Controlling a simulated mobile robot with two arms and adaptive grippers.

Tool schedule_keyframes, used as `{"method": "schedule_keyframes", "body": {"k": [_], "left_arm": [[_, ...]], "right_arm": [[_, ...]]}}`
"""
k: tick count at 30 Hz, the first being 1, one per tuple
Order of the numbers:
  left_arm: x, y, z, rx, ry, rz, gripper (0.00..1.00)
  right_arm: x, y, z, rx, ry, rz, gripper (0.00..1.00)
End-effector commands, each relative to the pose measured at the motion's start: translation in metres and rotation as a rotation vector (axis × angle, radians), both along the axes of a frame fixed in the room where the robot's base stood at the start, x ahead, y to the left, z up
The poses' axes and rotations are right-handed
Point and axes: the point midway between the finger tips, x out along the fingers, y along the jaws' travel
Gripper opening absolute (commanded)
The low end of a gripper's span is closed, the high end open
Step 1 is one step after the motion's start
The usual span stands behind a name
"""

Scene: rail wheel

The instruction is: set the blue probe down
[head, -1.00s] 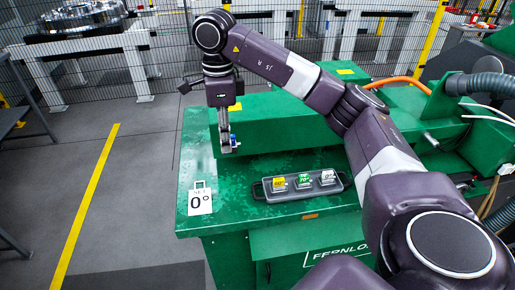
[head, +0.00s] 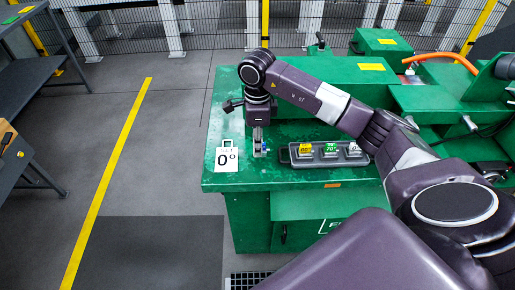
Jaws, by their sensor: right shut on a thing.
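My right gripper (head: 259,150) points straight down over the green bench top, between the 0° card and the tray. It is shut on the blue probe (head: 264,148), of which only a small blue and pale part shows beside the fingers. I cannot tell whether the probe touches the bench. A grey tray (head: 286,155) just to the right holds a yellow block (head: 305,148), a green block marked 70° (head: 331,148) and a white block (head: 355,148). My left gripper is out of view.
A white card reading 0° (head: 226,159) lies at the bench's front left. The green bench (head: 240,182) has some clear surface around the gripper. A raised green housing stands behind. A dark shelf unit (head: 30,95) is at the far left, beyond a yellow floor line (head: 110,180).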

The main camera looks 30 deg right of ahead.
Motion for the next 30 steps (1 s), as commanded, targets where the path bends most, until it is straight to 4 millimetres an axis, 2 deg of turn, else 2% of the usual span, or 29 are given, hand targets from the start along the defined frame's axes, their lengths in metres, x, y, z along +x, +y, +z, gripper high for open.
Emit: {"method": "schedule_keyframes", "body": {"k": [3, 6, 16, 17, 21, 30], "left_arm": [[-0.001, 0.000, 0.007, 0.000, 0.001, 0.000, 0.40], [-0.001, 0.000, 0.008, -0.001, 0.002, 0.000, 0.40], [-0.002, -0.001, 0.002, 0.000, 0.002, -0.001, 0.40], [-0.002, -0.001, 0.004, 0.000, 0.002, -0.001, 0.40], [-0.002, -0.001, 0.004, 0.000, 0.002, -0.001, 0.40], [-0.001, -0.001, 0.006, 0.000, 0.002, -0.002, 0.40]], "right_arm": [[-0.001, 0.000, -0.018, 0.000, 0.004, -0.001, 0.00], [0.000, 0.000, -0.027, 0.001, 0.002, 0.000, 0.00], [0.000, 0.000, -0.032, 0.000, 0.000, 0.000, 0.00], [0.000, 0.000, -0.030, 0.001, 0.001, 0.000, 0.24], [0.000, 0.000, -0.030, 0.001, 0.001, 0.000, 0.39], [0.000, 0.000, -0.028, 0.001, 0.001, 0.000, 0.39]]}}
